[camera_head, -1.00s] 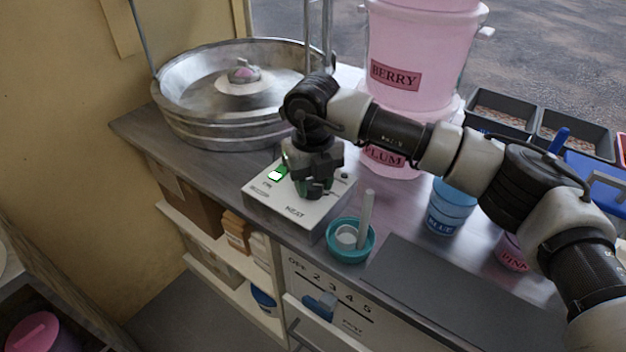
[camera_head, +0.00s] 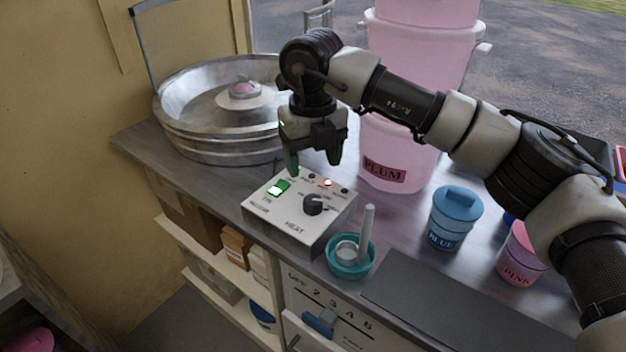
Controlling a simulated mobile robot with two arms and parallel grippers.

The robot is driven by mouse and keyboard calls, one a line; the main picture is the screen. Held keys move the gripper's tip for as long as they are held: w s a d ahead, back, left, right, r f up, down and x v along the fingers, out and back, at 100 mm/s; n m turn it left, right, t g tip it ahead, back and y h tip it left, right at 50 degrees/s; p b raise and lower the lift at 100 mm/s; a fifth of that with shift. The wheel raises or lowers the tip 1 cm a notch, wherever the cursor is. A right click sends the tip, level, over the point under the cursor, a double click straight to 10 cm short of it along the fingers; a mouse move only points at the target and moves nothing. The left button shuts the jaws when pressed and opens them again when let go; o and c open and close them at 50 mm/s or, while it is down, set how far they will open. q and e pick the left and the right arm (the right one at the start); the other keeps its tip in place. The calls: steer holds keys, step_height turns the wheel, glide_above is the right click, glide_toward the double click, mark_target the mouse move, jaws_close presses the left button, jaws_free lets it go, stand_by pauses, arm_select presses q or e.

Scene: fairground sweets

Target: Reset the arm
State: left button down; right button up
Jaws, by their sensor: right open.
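My right arm reaches in from the right. Its gripper (camera_head: 313,163) is open and empty, pointing down above the white heat control box (camera_head: 275,217), clear of it. The box has a black knob (camera_head: 314,204), a lit green switch (camera_head: 279,187) and a small red light (camera_head: 328,183). My left gripper is not in view.
A metal cotton-candy bowl (camera_head: 178,130) stands behind left. A teal bowl (camera_head: 350,266) with a scoop sits front of the box. A blue tub (camera_head: 453,215), a pink tub (camera_head: 521,255) and stacked pink buckets (camera_head: 387,150) stand right. A dark mat (camera_head: 450,310) lies at the front.

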step_height(320, 180, up, 2)
steer(key=shift+r, duration=0.1)
